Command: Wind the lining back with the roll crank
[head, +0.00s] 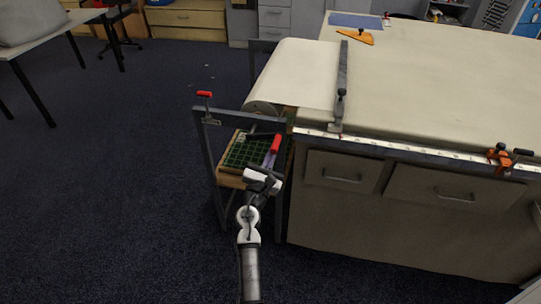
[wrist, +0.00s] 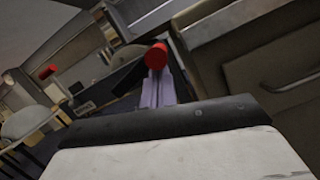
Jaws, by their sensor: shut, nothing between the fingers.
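The pale lining (head: 297,72) runs over the left end of the table, and its roll end (head: 262,107) shows beside the dark stand. The roll crank has a dark arm (head: 256,136) and a red grip (head: 276,143), below the roll end. My gripper (head: 271,157) has its lavender fingers shut and empty, pointing up at the red grip. In the wrist view, the red grip (wrist: 156,55) appears right at the tips of my gripper (wrist: 158,78). I cannot tell whether they touch.
A red-handled lever (head: 204,94) sits on the stand's left corner. A green gridded mat (head: 240,155) lies on the low shelf. A dark bar (head: 343,67) crosses the cloth table (head: 430,85). An orange clamp (head: 500,155) grips its front edge.

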